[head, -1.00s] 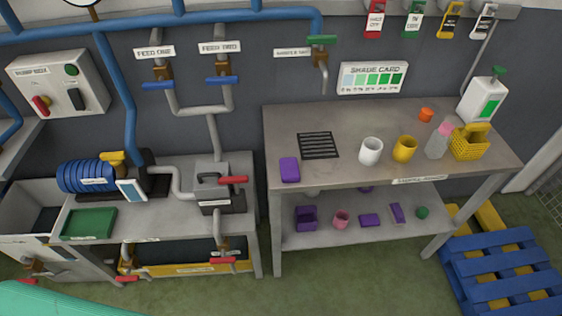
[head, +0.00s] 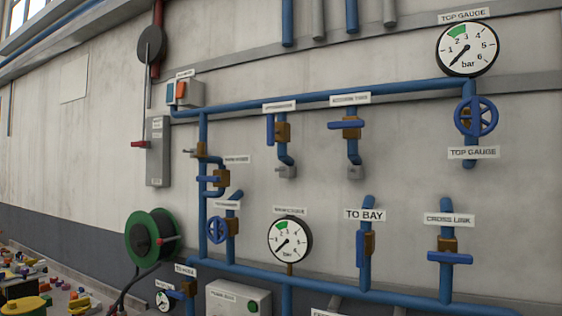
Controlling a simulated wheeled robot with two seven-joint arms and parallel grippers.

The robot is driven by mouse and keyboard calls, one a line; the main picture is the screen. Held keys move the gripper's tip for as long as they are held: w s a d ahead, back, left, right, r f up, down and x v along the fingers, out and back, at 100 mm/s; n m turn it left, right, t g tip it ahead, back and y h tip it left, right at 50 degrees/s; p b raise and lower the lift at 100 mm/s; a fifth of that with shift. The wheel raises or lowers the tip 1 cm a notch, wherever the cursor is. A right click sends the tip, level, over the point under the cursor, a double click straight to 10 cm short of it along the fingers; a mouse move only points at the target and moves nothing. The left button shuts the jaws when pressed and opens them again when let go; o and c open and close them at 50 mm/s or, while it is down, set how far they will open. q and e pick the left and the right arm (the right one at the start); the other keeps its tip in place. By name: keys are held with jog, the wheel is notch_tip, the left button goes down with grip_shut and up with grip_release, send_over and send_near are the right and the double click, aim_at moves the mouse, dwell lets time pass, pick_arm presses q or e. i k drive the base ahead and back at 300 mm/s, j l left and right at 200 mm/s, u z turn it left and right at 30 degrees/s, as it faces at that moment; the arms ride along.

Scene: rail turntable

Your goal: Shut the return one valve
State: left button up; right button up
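No label that I can read as return one shows in the head view, so I cannot pick out that valve. Neither of my grippers is in view. The wall carries blue pipes with several blue-handled valves. The cross link valve (head: 449,256) has its handle across its upright pipe. The to bay valve (head: 366,246) has its handle along its pipe. The top gauge valve (head: 476,117) has a round blue handwheel. Two upper valves have small, blurred labels: the left one (head: 276,130) has an upright handle, the right one (head: 348,126) a level handle.
A large top gauge (head: 467,49) and a lower gauge (head: 290,240) hang on the wall. A green hose reel (head: 151,237) is at left. A grey box with a green button (head: 238,299) is at the bottom. Small coloured items (head: 60,290) lie at lower left.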

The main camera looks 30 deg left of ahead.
aim_at(272, 131)
jog(key=u, duration=1.15)
